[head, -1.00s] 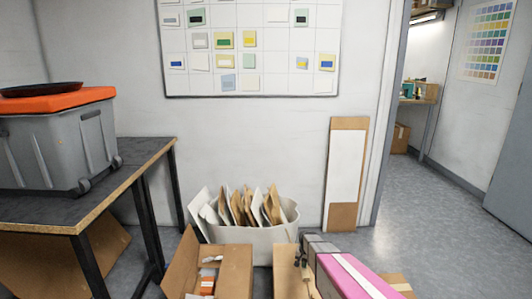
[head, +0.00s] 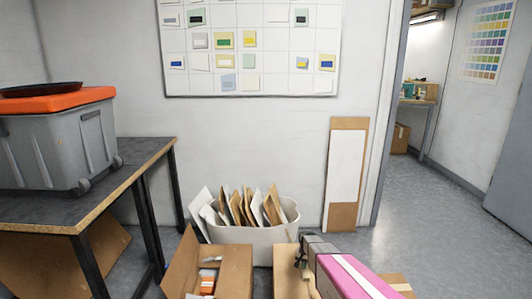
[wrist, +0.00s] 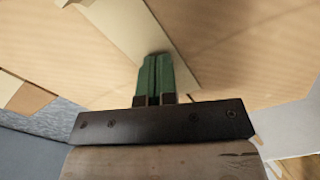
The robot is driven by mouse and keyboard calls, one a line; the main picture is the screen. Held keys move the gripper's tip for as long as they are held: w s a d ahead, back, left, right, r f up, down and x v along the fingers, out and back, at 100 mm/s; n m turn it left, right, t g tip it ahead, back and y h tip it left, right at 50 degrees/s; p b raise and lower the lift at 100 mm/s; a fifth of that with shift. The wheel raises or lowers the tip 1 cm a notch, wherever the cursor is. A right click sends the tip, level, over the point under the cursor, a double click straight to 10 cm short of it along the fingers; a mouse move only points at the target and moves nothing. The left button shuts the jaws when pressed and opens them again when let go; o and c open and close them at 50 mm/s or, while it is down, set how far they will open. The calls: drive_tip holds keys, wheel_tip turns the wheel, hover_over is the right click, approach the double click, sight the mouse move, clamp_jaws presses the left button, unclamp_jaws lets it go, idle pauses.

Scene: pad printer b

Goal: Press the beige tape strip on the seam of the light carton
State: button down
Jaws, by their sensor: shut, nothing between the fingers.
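The light carton (wrist: 235,50) fills most of the wrist view with its pale tan top. The beige tape strip (wrist: 122,28) runs across it from the upper left toward my gripper. My gripper (wrist: 157,60) is shut and empty, its green fingertips over the near end of the strip. The fingers hide that end, and I cannot tell whether they touch the strip. In the head view, my gripper (head: 303,259) is a small dark shape above a light tan box top at the bottom centre, mostly hidden by my arm.
An open brown box (head: 237,265) with orange and white items stands left of my gripper. A white bin (head: 262,235) of envelopes stands behind. A dark table (head: 110,165) with a grey tote (head: 60,145) is at left. Clear floor (head: 430,220) lies at right.

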drive_tip(key=shift+r, duration=2.45)
